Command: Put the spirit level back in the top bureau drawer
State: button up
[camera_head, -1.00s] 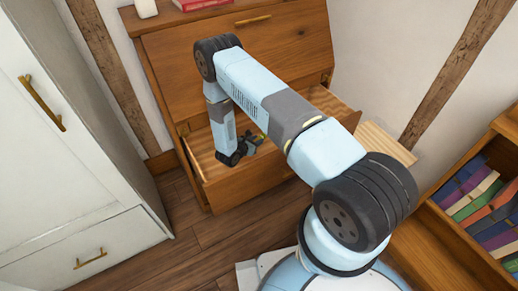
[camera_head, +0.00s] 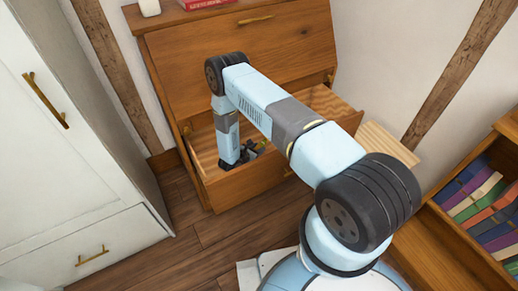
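The wooden bureau (camera_head: 210,50) stands against the back wall. Its top drawer (camera_head: 245,184) is pulled open below the closed slanted front, and part of its pale wooden interior shows. My gripper (camera_head: 240,160) points down into the left half of the drawer, close behind its front board. A small yellow-green and dark piece (camera_head: 259,147) shows right beside the fingers. It may be part of the spirit level, but I cannot tell whether it is held or lying in the drawer. The fingertips are too small and dark to read, and my arm hides the middle of the drawer.
A white wardrobe (camera_head: 60,150) with brass handles stands at the left. A bookcase with several coloured books (camera_head: 480,205) is at the right. A pale slatted wooden piece (camera_head: 385,142) lies beside the bureau's right side. Wooden floor (camera_head: 190,245) is clear before the bureau.

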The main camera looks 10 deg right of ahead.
jog(key=shift+o, duration=1.1)
jog(key=shift+r, duration=0.1)
jog(key=v, duration=0.7)
jog(key=shift+a+r, duration=0.1)
jog(key=shift+a, duration=0.05)
jog(key=shift+s, duration=0.1)
jog(key=shift+s, duration=0.1)
